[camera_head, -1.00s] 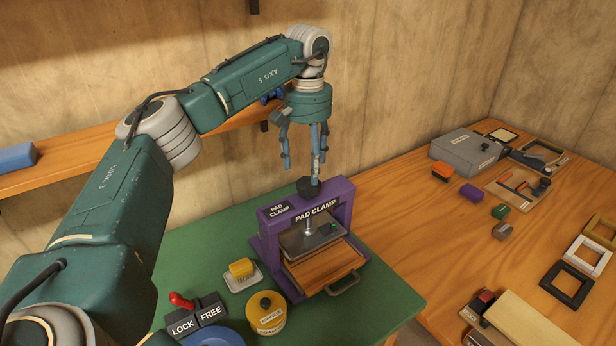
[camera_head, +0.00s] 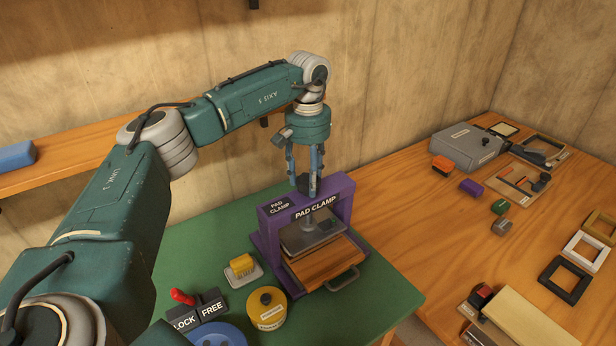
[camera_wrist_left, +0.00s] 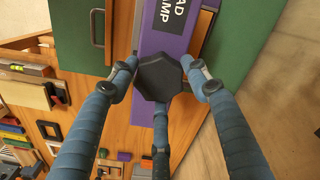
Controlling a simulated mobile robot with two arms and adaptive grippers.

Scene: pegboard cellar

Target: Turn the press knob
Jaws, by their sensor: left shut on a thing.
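The purple press (camera_head: 344,196), labelled PAD CLAMP, stands on the green tabletop. Its black press knob (camera_head: 303,184) sits on top of the frame, partly hidden by fingers. In the left wrist view the faceted knob (camera_wrist_left: 159,77) lies between the blue fingers. My left gripper (camera_head: 305,186) points straight down and is shut on the knob. Under the frame a grey pad plate (camera_head: 312,238) hangs over a wooden tray (camera_head: 325,265) with a metal handle. My right gripper is out of view.
Left of the press are a yellow block on a tray (camera_head: 243,268), a yellow canister (camera_head: 267,308) and a LOCK/FREE switch (camera_head: 200,310) with a red lever. Right, a wooden table (camera_head: 415,230) holds a grey box (camera_head: 467,147), frames and small blocks. A shelf runs behind.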

